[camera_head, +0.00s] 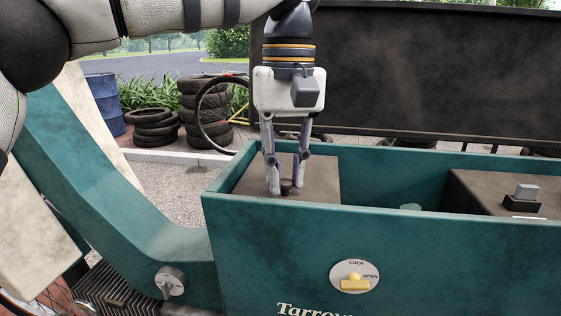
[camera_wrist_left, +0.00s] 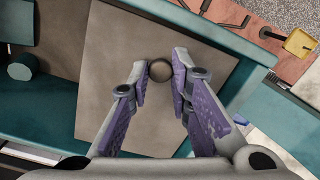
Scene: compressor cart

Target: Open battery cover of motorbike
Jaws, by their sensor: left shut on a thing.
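The teal box of the cart has a brown square cover (camera_head: 315,180) inside its left end. The cover also fills the middle of the left wrist view (camera_wrist_left: 115,60). A small dark round knob (camera_head: 286,187) stands on the cover near its front edge. My left gripper (camera_head: 281,191) points straight down from above, with its fingertips on either side of the knob. In the left wrist view the gripper (camera_wrist_left: 159,72) is closed on the knob (camera_wrist_left: 160,70). On the box's front is a round white dial (camera_head: 354,277) marked LOCK and OPEN, with a yellow handle lying horizontally. My right gripper is out of view.
The box's teal front wall (camera_head: 430,245) rises before the cover. A second brown block (camera_head: 470,190) with a grey switch stands at the right inside the box. A dark upright panel (camera_head: 400,70) stands behind. A grey knob (camera_head: 168,282) sits on the frame at left.

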